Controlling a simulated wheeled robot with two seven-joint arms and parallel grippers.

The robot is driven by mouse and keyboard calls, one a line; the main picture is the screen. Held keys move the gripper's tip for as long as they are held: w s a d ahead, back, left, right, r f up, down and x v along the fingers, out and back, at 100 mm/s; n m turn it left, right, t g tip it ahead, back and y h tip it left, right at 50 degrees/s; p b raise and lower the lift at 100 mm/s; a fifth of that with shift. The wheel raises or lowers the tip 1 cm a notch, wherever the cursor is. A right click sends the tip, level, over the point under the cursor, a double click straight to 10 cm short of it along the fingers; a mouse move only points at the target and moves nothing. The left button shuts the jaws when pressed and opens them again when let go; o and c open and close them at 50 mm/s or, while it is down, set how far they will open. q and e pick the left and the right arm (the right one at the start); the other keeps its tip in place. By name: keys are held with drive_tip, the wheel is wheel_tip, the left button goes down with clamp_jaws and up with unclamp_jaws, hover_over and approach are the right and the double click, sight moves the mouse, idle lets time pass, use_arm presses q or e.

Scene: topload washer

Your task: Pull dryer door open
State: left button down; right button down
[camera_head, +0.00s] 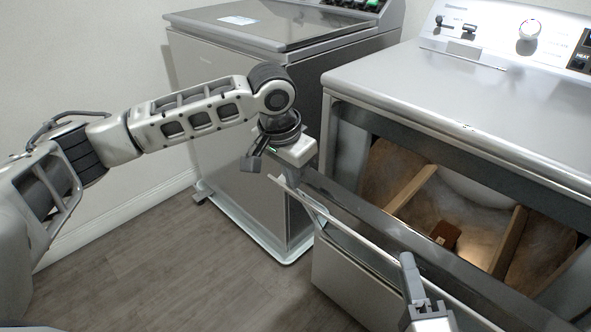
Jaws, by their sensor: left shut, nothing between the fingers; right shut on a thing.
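The dryer (470,100) stands at the right with its front door (350,275) tilted down and outward, so the opening shows a drum (475,190) with brown inner walls. A long pale bar (370,246) runs along the door's upper edge. My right gripper (409,272) comes in from the bottom and is shut on the door at this edge; the exact contact is hard to see. My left gripper (292,180) is shut and empty, close to the left end of the door's top edge. I cannot tell whether it touches the door.
A grey topload washer (225,130) with a closed lid stands to the left of the dryer, close behind my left gripper. The wood floor (170,265) in front of the washer is clear. A white wall and baseboard (130,212) are at the left.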

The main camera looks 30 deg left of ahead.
use_arm(q)
drive_tip(key=shift+s+a+f, duration=0.1)
drive_tip(key=shift+s+f, duration=0.3)
use_arm(e)
drive_tip(key=shift+w+d+r, duration=0.2)
drive_tip(key=shift+w+d, duration=0.15)
drive_tip(key=c, duration=1.2)
unclamp_jaws()
drive_tip(key=shift+r, duration=0.1)
